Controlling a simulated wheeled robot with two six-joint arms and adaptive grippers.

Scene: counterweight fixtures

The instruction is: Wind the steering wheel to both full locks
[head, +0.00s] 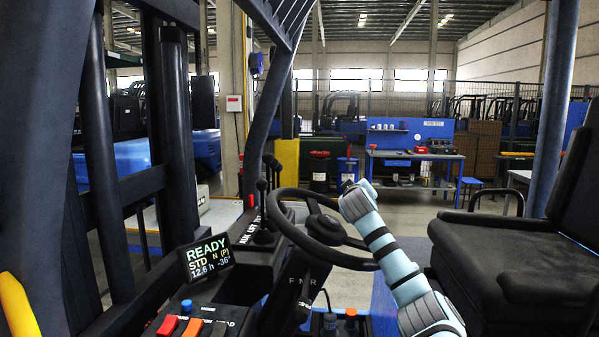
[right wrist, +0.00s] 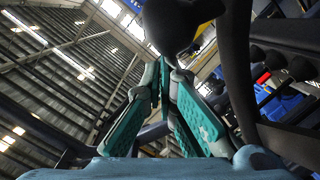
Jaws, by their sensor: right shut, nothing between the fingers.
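The black steering wheel (head: 313,232) stands tilted on its column in the middle of the head view, with its hub (head: 325,226) facing up. My right arm comes in from the lower right, and my right gripper (head: 348,192) is at the wheel's far right side. In the right wrist view its green fingers (right wrist: 163,75) are closed together with nothing between them. A dark rounded piece (right wrist: 175,22) lies just beyond the fingertips, and the dark curved wheel rim (right wrist: 238,70) passes to their right. I cannot tell whether the fingers touch the wheel. My left gripper is out of view.
A small display (head: 208,257) left of the wheel reads READY, STD N (P), 12.6 h, -36°. Black levers (head: 262,195) stand behind the wheel. A switch panel (head: 195,322) is at the bottom. A black seat (head: 510,265) fills the right side.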

